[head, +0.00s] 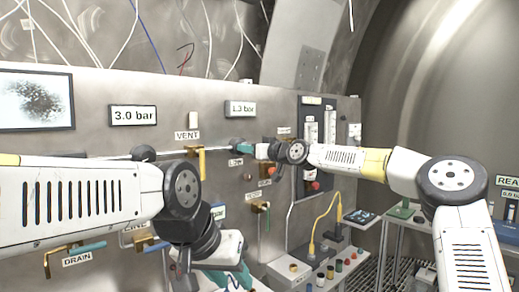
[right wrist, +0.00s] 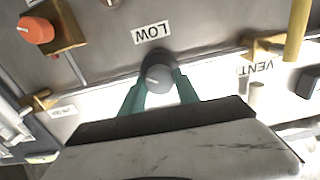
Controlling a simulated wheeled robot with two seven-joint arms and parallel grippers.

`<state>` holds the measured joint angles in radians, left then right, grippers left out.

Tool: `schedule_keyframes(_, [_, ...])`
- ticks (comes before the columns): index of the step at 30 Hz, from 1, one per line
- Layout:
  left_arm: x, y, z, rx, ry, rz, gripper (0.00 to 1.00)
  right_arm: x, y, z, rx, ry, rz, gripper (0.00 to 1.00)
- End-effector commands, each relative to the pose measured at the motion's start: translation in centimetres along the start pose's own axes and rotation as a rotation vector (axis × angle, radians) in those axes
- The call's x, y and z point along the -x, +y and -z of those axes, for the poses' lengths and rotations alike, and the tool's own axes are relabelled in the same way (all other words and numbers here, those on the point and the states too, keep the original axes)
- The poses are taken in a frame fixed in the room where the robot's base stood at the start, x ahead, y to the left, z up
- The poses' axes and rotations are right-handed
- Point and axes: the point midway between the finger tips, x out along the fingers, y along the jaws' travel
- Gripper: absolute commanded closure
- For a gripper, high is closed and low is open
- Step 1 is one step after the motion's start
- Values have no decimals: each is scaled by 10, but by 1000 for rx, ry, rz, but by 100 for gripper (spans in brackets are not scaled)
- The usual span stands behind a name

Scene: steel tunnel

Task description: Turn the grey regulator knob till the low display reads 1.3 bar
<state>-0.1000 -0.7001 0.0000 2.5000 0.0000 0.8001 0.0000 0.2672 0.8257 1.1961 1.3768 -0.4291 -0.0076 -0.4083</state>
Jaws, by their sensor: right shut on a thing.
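The grey regulator knob (right wrist: 158,77) sits beside the LOW label (right wrist: 151,33) in the right wrist view. My right gripper (right wrist: 159,86) is shut on it, with one teal finger on each side. In the head view my right gripper (head: 243,147) is at the panel just above the LOW label (head: 236,162), and the knob is mostly hidden there. The low display (head: 241,108) above reads 1.3 bar. My left gripper (head: 236,276) hangs low at the bottom of the head view, away from the knob; its opening is unclear.
Another display (head: 134,115) reads 3.0 bar. The brass VENT valve (head: 198,160) stands left of my right gripper. An orange-red knob on a brass block (right wrist: 38,30) is near the LOW knob.

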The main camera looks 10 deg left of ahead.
Motion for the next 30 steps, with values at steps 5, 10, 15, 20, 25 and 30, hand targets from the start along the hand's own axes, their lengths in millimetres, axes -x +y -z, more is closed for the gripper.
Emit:
schedule_keyframes(5, [0,0,0,0,0,0,64,0,0,0,-73,1,-1,100])
schedule_keyframes(10, [0,0,0,0,0,0,64,0,0,0,-71,1,-1,59])
schedule_keyframes(15, [0,0,0,0,0,0,64,0,0,0,-70,1,0,41])
schedule_keyframes(20, [0,0,0,0,0,0,64,0,0,0,-70,1,0,41])
schedule_keyframes(25, [0,0,0,0,0,0,64,6,2,0,-70,0,-2,41])
schedule_keyframes(30, [0,0,0,0,0,0,64,30,2,0,-69,-1,-3,41])
